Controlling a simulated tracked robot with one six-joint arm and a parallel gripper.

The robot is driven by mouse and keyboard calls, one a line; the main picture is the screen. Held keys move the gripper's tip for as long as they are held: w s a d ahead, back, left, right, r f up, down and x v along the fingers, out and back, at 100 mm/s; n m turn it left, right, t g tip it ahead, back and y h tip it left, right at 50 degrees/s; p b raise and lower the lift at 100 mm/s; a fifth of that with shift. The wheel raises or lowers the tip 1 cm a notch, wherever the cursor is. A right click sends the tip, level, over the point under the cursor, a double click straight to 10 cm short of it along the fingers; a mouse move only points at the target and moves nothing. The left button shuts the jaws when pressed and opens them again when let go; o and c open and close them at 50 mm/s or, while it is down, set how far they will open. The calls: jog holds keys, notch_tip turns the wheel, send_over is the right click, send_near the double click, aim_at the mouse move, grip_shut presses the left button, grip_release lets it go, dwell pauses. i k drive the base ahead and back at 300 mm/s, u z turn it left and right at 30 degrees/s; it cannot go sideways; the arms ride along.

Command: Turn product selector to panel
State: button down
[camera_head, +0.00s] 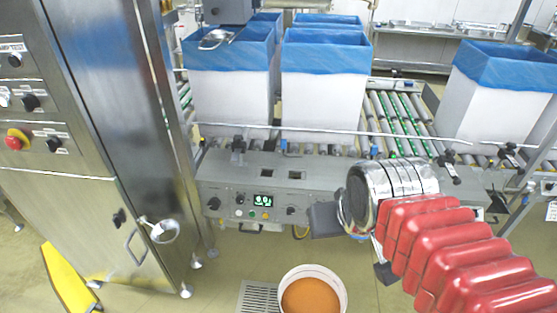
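A grey control panel (252,200) runs along the front of the conveyor. It carries a black knob (214,203) at its left, a lit display (263,200), small coloured buttons below it and another black knob (291,210) at its right. The steel cabinet at the left also has black knobs (31,102). The labels are too small to read, so I cannot tell which knob is the product selector. My gripper (355,246) is right of and in front of the panel, apart from the knobs. Its two dark fingers are spread, with nothing visible between them.
A steel cabinet (110,120) with a red emergency button (14,141) stands at the left. Boxes with blue liners (325,70) stand on the roller conveyor. An orange-filled bucket (312,294) and a yellow floor sign (66,280) are on the floor.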

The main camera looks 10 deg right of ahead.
aim_at(291, 211)
jog(key=k, duration=1.35)
jog(key=u, duration=0.2)
jog(key=i, duration=0.4)
jog(key=u, duration=0.6)
jog(key=i, duration=1.25)
jog(key=u, duration=0.05)
